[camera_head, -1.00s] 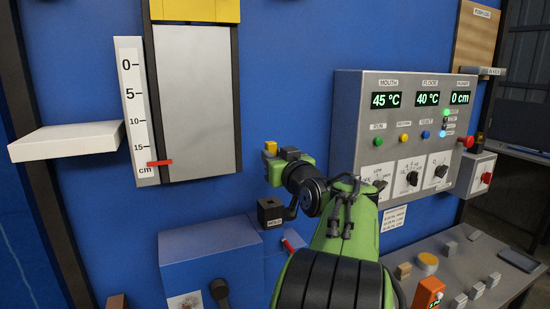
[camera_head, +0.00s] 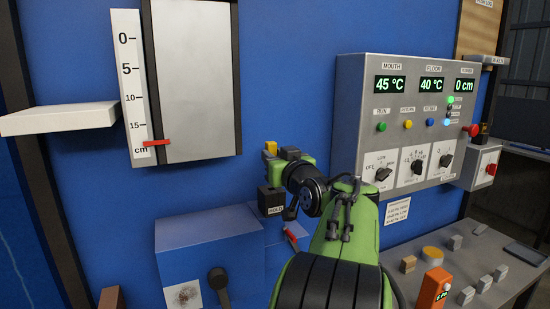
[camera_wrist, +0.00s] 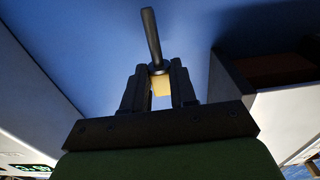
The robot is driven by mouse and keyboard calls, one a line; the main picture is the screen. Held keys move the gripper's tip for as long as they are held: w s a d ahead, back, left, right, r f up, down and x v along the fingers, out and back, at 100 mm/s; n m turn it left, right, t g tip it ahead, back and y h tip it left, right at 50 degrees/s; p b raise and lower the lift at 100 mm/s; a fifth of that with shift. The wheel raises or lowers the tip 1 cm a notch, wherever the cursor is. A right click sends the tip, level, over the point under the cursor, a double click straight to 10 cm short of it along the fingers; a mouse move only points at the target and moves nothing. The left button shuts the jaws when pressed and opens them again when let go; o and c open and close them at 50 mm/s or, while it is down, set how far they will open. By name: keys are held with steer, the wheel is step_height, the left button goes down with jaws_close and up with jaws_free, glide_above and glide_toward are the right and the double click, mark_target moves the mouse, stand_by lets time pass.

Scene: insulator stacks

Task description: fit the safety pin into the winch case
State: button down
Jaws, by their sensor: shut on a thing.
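My gripper (camera_head: 280,153) is shut on the safety pin, whose yellow part (camera_head: 270,147) shows at its tip in the head view. In the wrist view, my gripper (camera_wrist: 160,86) has the yellow part between its fingers. The pin's dark rod (camera_wrist: 151,35) sticks out beyond the fingertips, with a dark collar at its base. The blue case (camera_head: 205,245) at lower left, with a dark crank handle, looks like the winch case. My gripper is above and right of it in the picture, apart from it. No pin hole can be made out.
A dark block (camera_head: 271,200) labelled HOLD sits just below my gripper in the picture, near a red lever (camera_head: 291,237). A grey control panel (camera_head: 350,120) stands at right. A white shelf (camera_head: 60,118) juts out at left. The blue wall (camera_head: 285,70) above my gripper is clear.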

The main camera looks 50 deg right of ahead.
mark_target(275, 193)
steer(key=shift+f+b, duration=0.5)
steer(key=shift+f, duration=0.35)
steer(key=shift+r, duration=0.1)
steer(key=shift+b, duration=0.4)
stand_by(0.7)
stand_by(0.4)
steer(key=shift+f+b, duration=0.5)
steer(key=shift+f+b, duration=2.7)
steer(key=shift+b, duration=0.05)
steer(key=c, duration=0.8)
jaws_free()
steer(key=shift+s, duration=0.1)
